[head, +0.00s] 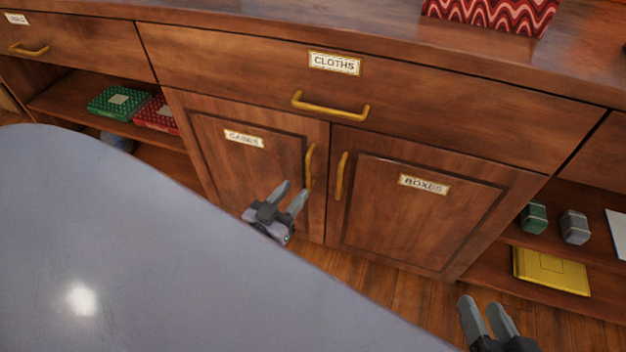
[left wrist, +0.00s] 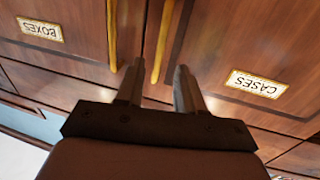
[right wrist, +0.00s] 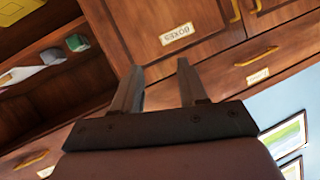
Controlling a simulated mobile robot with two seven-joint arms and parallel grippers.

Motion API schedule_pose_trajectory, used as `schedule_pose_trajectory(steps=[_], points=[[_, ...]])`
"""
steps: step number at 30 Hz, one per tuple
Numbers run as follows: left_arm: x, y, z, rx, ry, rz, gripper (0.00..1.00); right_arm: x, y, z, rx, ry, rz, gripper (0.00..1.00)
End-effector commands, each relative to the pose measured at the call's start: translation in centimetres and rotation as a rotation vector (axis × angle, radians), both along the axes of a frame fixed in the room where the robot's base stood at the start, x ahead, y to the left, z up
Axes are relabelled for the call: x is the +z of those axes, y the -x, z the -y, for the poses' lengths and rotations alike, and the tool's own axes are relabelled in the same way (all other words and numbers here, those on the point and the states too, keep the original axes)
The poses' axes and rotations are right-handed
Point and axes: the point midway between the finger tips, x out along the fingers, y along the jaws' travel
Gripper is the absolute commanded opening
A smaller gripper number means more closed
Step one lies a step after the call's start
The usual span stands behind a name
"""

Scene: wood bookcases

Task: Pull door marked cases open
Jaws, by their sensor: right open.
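The cases door (head: 235,165) is a wood panel with a white label (head: 244,139) and a vertical brass handle (head: 309,166) near its right edge. The door is shut. My left gripper (head: 290,192) is open, in front of the lower part of that handle. In the left wrist view, the cases handle (left wrist: 166,35) appears between the open fingertips (left wrist: 160,68); I cannot tell whether they touch it. The cases label (left wrist: 257,84) shows upside down there. My right gripper (head: 485,305) is open and empty, low at the right.
The boxes door (head: 415,220), also shut, has its handle (head: 342,177) close beside the cases handle. The cloths drawer (head: 390,110) is shut above. Open shelves flank the doors, holding boxes (head: 118,102) and a yellow item (head: 550,272).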

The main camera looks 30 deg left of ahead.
Motion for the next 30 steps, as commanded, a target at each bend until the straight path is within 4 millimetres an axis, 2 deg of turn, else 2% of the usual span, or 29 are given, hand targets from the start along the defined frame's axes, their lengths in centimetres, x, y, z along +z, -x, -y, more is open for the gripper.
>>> schedule_pose_trajectory(steps=[6, 12, 23, 27, 30], points=[[-0.1, -3.4, -0.1, -0.001, 0.0, 0.002, 0.37, -0.4, -0.2, -0.8, 0.016, -0.052, -0.002, 0.43], [-0.1, -5.4, -0.2, -0.001, 0.0, -0.001, 0.37, -0.4, -0.3, -1.4, 0.028, -0.085, -0.001, 0.43], [0.0, -5.9, -0.2, -0.001, 0.0, -0.002, 0.37, -0.2, -0.3, -1.5, 0.033, -0.095, -0.001, 0.43], [0.0, -5.9, -0.2, -0.001, 0.0, -0.002, 0.0, -0.2, -0.3, -1.5, 0.033, -0.095, -0.001, 0.43], [0.0, -5.8, -0.2, -0.001, 0.0, -0.002, 0.0, -0.2, -0.3, -1.5, 0.033, -0.095, -0.001, 0.43]])
